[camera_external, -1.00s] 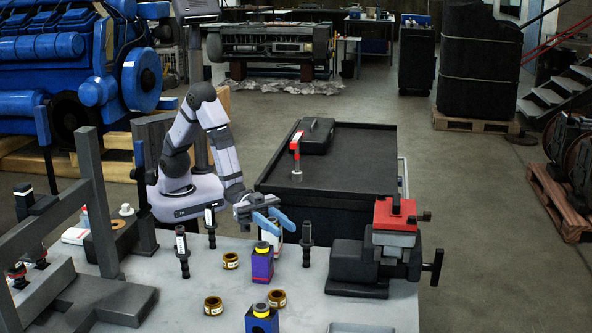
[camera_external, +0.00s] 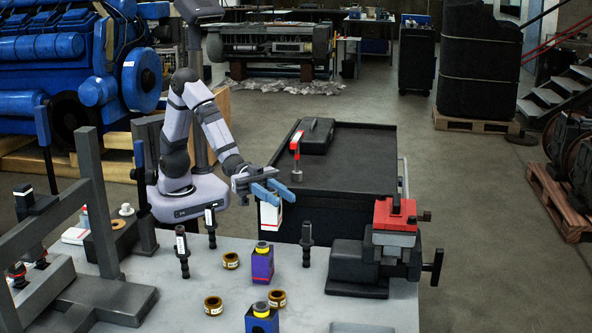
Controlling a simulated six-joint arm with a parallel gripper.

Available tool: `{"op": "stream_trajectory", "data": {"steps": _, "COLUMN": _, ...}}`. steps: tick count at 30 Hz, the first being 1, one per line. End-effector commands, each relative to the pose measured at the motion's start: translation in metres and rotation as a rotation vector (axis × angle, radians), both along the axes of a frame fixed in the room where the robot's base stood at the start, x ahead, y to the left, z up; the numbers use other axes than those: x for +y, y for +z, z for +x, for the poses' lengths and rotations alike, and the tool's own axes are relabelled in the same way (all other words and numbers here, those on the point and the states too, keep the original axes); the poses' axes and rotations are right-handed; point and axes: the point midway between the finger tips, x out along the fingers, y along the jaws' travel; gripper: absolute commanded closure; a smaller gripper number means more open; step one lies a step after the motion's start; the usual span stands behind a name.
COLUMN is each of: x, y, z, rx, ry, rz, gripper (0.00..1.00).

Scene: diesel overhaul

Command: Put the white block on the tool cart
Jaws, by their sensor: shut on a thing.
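The white block (camera_external: 270,217) hangs upright in my gripper (camera_external: 272,193), whose blue fingers are shut on its upper part and hide that part. Block and gripper are above the far edge of the grey workbench (camera_external: 330,270), in front of the near side of the tool cart. The black tool cart (camera_external: 350,160) stands behind the workbench, with a broad flat top. The block is apart from the cart top.
On the cart top are a black case (camera_external: 317,135) at the back left and a red-and-white upright tool (camera_external: 296,158) near the left edge. A vise (camera_external: 385,250) stands at the bench's right. Dark injector-like parts (camera_external: 307,243) and a purple box (camera_external: 262,265) stand below. The cart's middle and right are clear.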

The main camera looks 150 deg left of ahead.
Motion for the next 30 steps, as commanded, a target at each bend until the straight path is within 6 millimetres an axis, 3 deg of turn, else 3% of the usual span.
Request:
{"op": "stream_trajectory", "data": {"steps": 8, "x": 0.0, "y": 0.039, "z": 0.0, "rx": -0.015, "ry": 0.0, "rz": 0.004, "gripper": 1.0}}
{"op": "stream_trajectory", "data": {"steps": 16, "x": 0.0, "y": 0.11, "z": 0.0, "rx": -0.016, "ry": 0.0, "rz": 0.006, "gripper": 1.0}}
{"op": "stream_trajectory", "data": {"steps": 24, "x": 0.0, "y": 0.161, "z": 0.0, "rx": -0.012, "ry": 0.001, "rz": 0.004, "gripper": 1.0}}
{"op": "stream_trajectory", "data": {"steps": 30, "x": 0.045, "y": 0.162, "z": 0.008, "rx": -0.01, "ry": 0.086, "rz": 0.003, "gripper": 1.0}}
